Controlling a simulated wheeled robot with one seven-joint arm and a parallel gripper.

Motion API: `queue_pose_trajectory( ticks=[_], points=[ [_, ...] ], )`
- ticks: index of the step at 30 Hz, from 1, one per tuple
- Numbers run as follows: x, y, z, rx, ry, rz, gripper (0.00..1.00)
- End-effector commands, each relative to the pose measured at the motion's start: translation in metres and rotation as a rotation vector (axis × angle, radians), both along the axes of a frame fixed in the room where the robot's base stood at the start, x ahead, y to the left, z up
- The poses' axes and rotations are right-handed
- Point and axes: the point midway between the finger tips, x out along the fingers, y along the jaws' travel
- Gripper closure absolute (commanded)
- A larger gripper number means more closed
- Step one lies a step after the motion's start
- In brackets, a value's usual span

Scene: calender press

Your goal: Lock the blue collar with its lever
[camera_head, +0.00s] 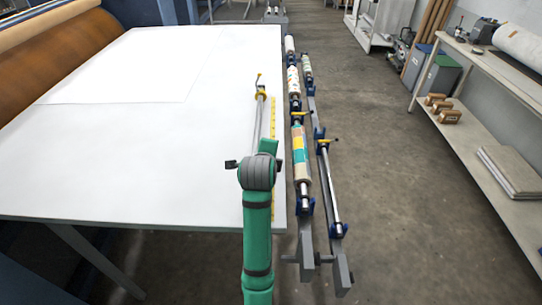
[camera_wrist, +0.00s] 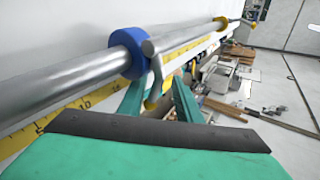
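The blue collar (camera_wrist: 124,54) sits around a bare metal shaft (camera_wrist: 60,88) in the wrist view. Its lever (camera_wrist: 156,76) runs down from a round metal pivot on the collar's right side to a yellowish tip. My gripper (camera_wrist: 157,98) is just below and right of the collar, with its two green fingers apart and the lever between them. I cannot tell whether either finger touches the lever. In the head view my arm hides the blue collar, and the shaft (camera_head: 258,121) shows beyond it above the white table (camera_head: 130,150).
A yellow collar (camera_head: 261,94) with an upright lever is at the shaft's far end. A yellow ruler strip (camera_head: 273,135) runs along the table's right edge. A rack with patterned rollers (camera_head: 301,155) stands right of the table. Floor (camera_head: 400,200) is clear farther right, before a shelf bench (camera_head: 480,150).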

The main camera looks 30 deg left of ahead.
Motion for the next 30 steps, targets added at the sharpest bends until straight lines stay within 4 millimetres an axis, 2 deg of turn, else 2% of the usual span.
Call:
queue_pose_trajectory(
  ticks=[5,18,24,30],
  points=[
    [-0.010,-0.004,0.008,0.001,-0.002,0.000,0.69],
    [-0.069,-0.025,0.052,0.002,-0.004,0.001,0.69],
    [-0.081,-0.030,0.061,0.000,-0.001,0.000,0.69],
    [-0.083,-0.030,0.062,0.000,0.000,0.000,0.69]
  ],
)
